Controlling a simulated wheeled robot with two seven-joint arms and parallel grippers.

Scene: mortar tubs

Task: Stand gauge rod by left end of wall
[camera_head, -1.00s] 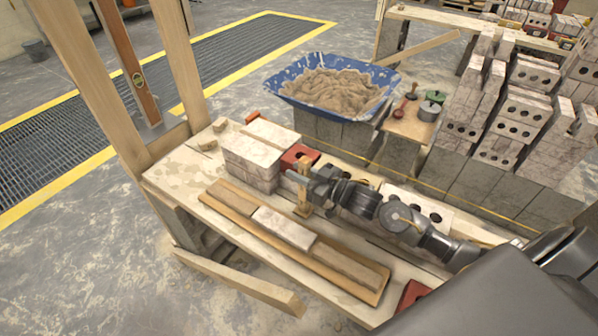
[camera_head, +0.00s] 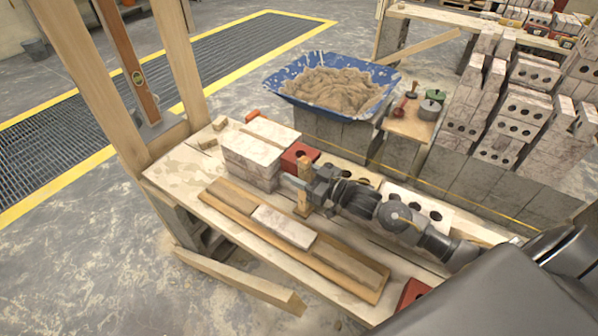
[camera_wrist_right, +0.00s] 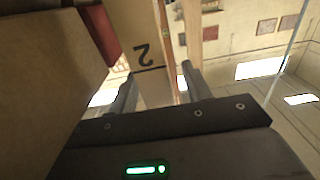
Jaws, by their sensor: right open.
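The gauge rod (camera_head: 304,172) is a short pale wooden piece standing upright on the bench, in front of the red brick and the picture-right end of the wall. The wall (camera_head: 250,172) is a low stack of grey-white blocks. My right gripper (camera_head: 292,182) is at the rod from the right, its body partly hiding the rod's middle. In the right wrist view, a pale face marked with an upside-down 2 and a dark line, apparently the rod (camera_wrist_right: 147,45), shows beyond and between the spread fingers (camera_wrist_right: 157,88). My left gripper is out of view.
A red holed brick (camera_head: 299,156) sits at the wall's end. A long wooden tray (camera_head: 225,204) with a grey block lies along the bench front. A blue mortar tub (camera_head: 300,97) stands behind. Tall wooden posts (camera_head: 180,65) rise at the left. The bench's left corner has free room.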

